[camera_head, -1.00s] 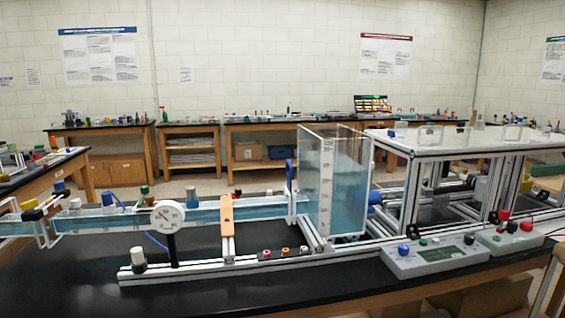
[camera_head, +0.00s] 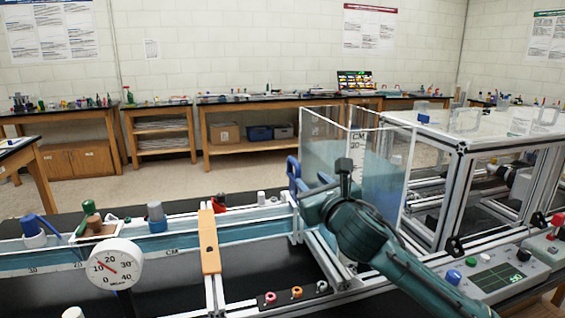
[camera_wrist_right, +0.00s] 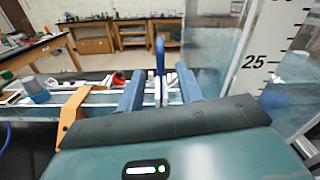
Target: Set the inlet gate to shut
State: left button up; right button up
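The inlet gate's blue handle (camera_head: 293,172) stands upright where the clear flume channel (camera_head: 262,230) meets the tall water tank (camera_head: 385,170). My right gripper (camera_head: 304,192) reaches in from the lower right, in front of the tank, close to the handle. Its two blue fingers (camera_wrist_right: 160,76) are spread apart with nothing clearly held between them. Whether they flank the handle or stop short of it I cannot tell. The gate's lower part is partly hidden. My left gripper is out of view.
A round dial gauge (camera_head: 115,264) and an orange crossbar (camera_head: 209,242) stand along the channel to the left. A control box (camera_head: 500,272) with a display sits at the right. The clear-topped extrusion frame (camera_head: 480,125) stands behind it. Coloured sockets (camera_head: 296,292) line the front rail.

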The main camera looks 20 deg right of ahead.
aim_at(299, 167)
jog(key=w, duration=0.6)
jog(key=w+p, duration=0.1)
jog(key=w, duration=0.5)
jog(key=shift+w+a, duration=0.2)
jog(key=shift+w, duration=0.05)
grip_shut()
